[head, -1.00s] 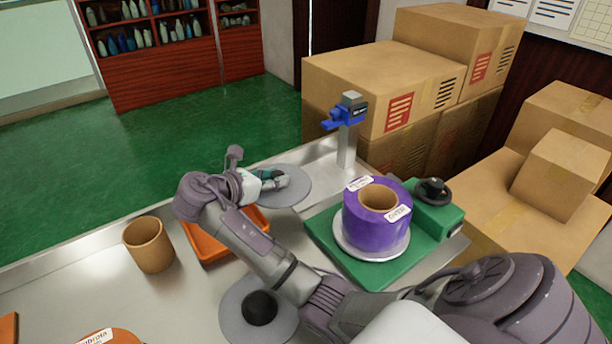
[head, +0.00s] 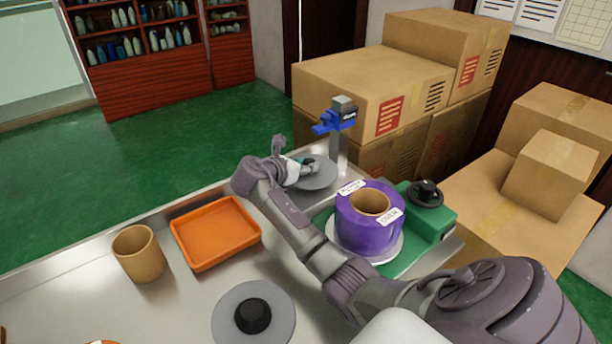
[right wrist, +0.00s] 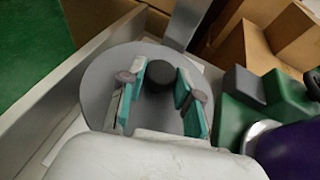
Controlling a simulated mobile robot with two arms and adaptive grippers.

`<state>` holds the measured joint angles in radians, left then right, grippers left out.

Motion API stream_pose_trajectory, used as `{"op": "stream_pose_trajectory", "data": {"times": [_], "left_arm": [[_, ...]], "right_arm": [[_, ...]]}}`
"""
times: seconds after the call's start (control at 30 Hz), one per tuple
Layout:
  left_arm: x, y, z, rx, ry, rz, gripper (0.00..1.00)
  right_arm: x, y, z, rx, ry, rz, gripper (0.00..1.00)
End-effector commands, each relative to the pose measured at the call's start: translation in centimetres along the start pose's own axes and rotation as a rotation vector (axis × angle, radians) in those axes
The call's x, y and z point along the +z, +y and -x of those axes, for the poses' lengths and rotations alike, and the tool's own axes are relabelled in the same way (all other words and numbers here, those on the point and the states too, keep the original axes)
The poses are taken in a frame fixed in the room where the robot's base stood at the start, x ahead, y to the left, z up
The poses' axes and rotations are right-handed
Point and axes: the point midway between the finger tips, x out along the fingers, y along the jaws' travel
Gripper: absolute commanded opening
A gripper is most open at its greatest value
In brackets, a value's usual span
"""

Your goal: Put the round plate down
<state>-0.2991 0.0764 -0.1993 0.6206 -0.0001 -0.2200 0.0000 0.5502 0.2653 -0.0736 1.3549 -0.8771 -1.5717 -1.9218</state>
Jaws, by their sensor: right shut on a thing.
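The grey round plate (head: 322,178) with a black knob is at the far side of the table, close to the post with the blue head. My right gripper (head: 308,162) is over it, shut on its knob. In the right wrist view the teal-padded fingers (right wrist: 160,98) stand either side of the black knob (right wrist: 160,78), with the grey disc (right wrist: 100,85) spread below them. I cannot tell whether the plate touches the surface beneath. A second grey plate with a black knob (head: 228,318) lies on the table at the front. My left gripper is not in view.
A purple roll (head: 352,232) sits on the green machine (head: 415,262), right of my forearm. The blue-headed post (head: 339,150) stands close behind the held plate. An empty orange tray (head: 215,232) and a cardboard tube (head: 138,253) are left. Boxes (head: 375,85) stand behind.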

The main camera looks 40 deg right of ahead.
Motion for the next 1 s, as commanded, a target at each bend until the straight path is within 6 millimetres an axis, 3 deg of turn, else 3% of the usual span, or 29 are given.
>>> {"op": "stream_pose_trajectory", "data": {"times": [0.2,0.57,0.6,0.73,1.0], "left_arm": [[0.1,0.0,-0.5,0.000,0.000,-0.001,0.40],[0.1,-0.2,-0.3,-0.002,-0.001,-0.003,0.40],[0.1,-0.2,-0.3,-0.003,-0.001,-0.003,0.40],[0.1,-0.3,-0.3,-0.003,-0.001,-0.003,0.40],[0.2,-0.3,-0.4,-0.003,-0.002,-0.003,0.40]], "right_arm": [[-3.1,0.0,-1.3,0.000,0.000,0.002,0.00],[-3.4,0.0,-1.4,0.000,-0.001,0.000,0.00],[-3.5,0.0,-1.4,0.000,0.001,0.001,0.37],[-3.5,0.0,-1.4,0.000,0.001,0.000,0.58],[-3.5,0.0,-1.4,0.001,0.001,0.000,0.58]]}}
